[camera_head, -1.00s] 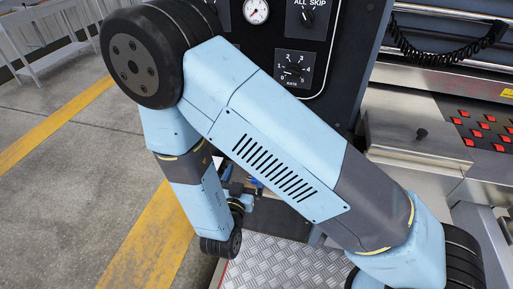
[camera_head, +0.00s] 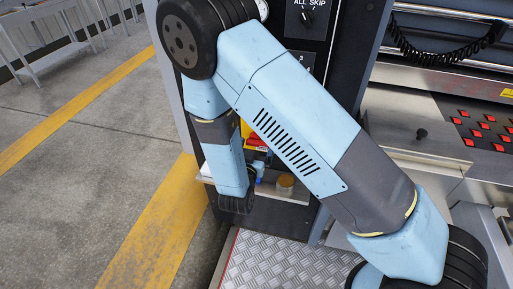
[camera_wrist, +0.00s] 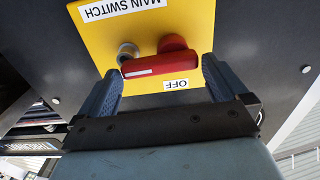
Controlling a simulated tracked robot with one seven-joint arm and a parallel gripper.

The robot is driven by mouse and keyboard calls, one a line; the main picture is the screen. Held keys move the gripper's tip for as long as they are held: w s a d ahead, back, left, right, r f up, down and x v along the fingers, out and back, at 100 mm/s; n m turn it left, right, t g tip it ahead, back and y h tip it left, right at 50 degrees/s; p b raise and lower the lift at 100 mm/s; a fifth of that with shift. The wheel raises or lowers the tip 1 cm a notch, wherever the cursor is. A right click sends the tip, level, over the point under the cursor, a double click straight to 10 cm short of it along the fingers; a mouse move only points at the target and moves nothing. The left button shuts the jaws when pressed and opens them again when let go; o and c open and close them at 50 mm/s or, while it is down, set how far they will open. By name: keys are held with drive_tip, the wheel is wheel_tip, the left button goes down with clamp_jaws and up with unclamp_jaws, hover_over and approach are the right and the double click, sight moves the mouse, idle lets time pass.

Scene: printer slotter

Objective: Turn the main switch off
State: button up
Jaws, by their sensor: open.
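The main switch is a yellow plate (camera_wrist: 85,42) labelled "MAIN SWITCH", filling the upper middle of the wrist view. Its red handle (camera_wrist: 160,63) lies nearly crosswise in the picture, with a rounded red end at the right. An "OFF" label (camera_wrist: 176,84) appears upside down just below the handle. My gripper (camera_wrist: 163,66) is open, with one finger on each side of the handle. Whether the fingers touch it, I cannot tell. In the head view my arm hides the gripper and most of the switch area.
Dark machine panels surround the plate. In the head view a selector knob (camera_head: 306,17) is on the dark panel at the top. A shelf with small items, including a round container (camera_head: 285,183), lies below my arm. A metal tread plate (camera_head: 270,262) is in front. Open floor (camera_head: 75,170) spreads left.

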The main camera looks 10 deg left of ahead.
drive_tip(key=c, duration=0.8)
drive_tip(key=shift+o, duration=0.2)
drive_tip(key=shift+n, duration=0.3)
drive_tip(key=n, duration=0.3)
drive_tip(key=shift+a+r, duration=0.25)
drive_tip(key=n, duration=0.5)
drive_tip(key=shift+a+r, duration=0.2)
drive_tip(key=shift+a, duration=0.15)
drive_tip(key=n, duration=0.4)
drive_tip(key=shift+a, duration=0.35)
drive_tip(key=shift+a+n, duration=0.2)
drive_tip(key=shift+n, duration=1.05)
drive_tip(key=shift+a+n, duration=0.2)
drive_tip(key=shift+n, duration=1.05)
drive_tip(key=shift+f, duration=0.1)
